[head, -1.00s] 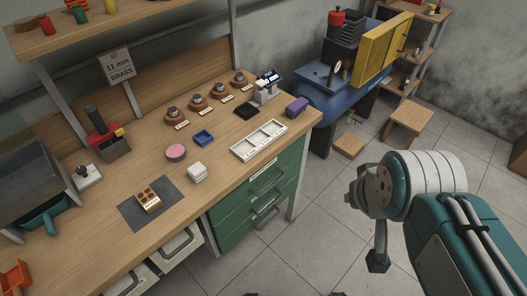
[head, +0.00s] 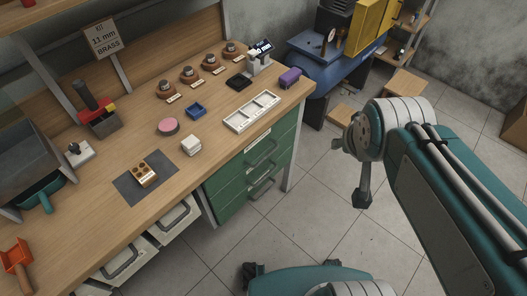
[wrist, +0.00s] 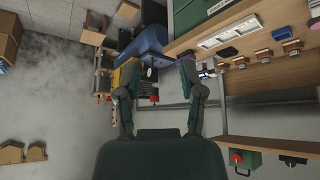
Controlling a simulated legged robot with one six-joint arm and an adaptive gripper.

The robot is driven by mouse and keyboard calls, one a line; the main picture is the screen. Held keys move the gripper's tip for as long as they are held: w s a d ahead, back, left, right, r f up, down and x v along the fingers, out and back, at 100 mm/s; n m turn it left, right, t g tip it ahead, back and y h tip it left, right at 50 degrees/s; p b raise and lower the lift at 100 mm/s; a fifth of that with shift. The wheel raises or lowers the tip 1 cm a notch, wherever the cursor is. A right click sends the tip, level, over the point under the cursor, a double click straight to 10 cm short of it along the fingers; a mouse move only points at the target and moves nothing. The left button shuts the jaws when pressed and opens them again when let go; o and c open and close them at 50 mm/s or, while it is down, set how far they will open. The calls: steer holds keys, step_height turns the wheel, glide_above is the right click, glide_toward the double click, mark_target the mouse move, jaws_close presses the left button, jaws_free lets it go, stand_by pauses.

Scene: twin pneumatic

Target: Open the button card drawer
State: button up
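A bank of green drawers (head: 232,192) with dark bar handles and pale label strips stands under the right end of the workbench. White drawers (head: 172,222) with handles sit under the bench to its left. All the green fronts look closed. The labels are too small to read, so I cannot tell which is the button card drawer. My gripper (wrist: 158,75) shows in the wrist view with its two fingers apart and nothing between them. In the head view my arm hangs over the floor to the right of the drawers, clear of them.
The wooden bench top (head: 95,215) carries a white compartment tray (head: 251,111), a blue tray (head: 196,110), a pink disc (head: 168,127) and a dark mat (head: 125,187). A blue machine stand (head: 345,82) and a stool (head: 404,82) stand behind.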

steer(key=w+d+f+m+t+y, duration=0.1)
steer(key=w+f+t, duration=0.1)
steer(key=w+f, duration=0.65)
steer(key=w+d+f+m+t, duration=0.1)
steer(key=w+f, duration=0.5)
steer(key=w, duration=0.6)
steer(key=m+t+y, duration=0.1)
steer(key=m+y, duration=0.5)
steer(key=y, duration=0.5)
glide_toward(267, 155)
steer(key=shift+t, duration=0.3)
steer(key=x, duration=0.7)
steer(key=f+x, duration=0.1)
steer(key=x, duration=0.2)
steer(key=shift+s+a+f, duration=0.1)
steer(key=shift+a, duration=0.05)
steer(key=shift+c, duration=0.3)
jaws_close()
